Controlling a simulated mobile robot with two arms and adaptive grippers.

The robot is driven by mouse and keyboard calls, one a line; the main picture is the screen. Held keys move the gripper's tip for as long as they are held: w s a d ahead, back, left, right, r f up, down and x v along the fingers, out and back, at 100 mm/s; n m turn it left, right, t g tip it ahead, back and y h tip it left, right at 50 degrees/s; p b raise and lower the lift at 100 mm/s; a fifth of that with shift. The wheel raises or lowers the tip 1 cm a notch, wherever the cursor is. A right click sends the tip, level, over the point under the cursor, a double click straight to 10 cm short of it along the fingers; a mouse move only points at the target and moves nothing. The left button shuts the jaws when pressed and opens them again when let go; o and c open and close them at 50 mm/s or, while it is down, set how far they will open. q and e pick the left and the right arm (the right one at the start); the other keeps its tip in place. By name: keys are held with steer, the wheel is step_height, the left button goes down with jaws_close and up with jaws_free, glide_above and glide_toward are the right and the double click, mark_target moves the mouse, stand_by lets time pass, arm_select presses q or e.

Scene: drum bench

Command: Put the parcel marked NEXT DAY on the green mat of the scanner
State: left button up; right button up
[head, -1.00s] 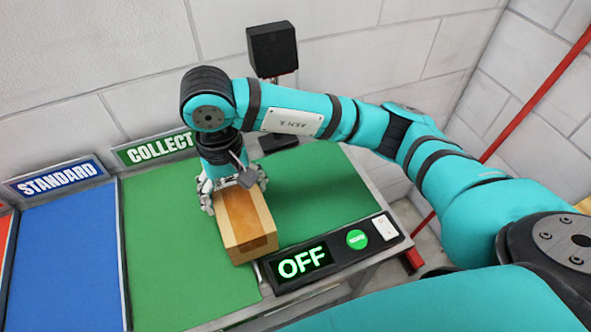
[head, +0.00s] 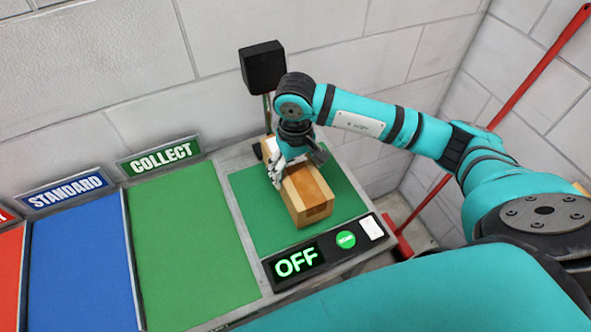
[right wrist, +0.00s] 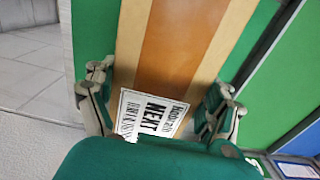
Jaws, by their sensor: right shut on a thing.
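The parcel is a brown cardboard box (head: 310,196) with a darker tape band. In the right wrist view its white label (right wrist: 150,113) shows the word NEXT; the rest is partly hidden. My right gripper (head: 288,174) is shut on the parcel, with a finger on each side, as the right wrist view also shows (right wrist: 158,104). The parcel is over the scanner's green mat (head: 252,222); I cannot tell whether it touches the mat. My left gripper is not in view.
The scanner's front panel (head: 328,252) reads OFF and has a green button (head: 346,240). A black box on a post (head: 263,67) stands behind the mat. Left are the green COLLECT bay (head: 190,245), blue STANDARD bay (head: 80,260) and a red bay (head: 10,270), all clear where visible.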

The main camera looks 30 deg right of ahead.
steer(key=shift+f+p, duration=0.45)
steer(key=shift+f, duration=0.6)
steer(key=shift+f, duration=0.1)
steer(key=shift+f+b, duration=0.1)
steer(key=shift+b, duration=0.2)
steer(key=o, duration=1.6)
steer(key=shift+c, duration=0.2)
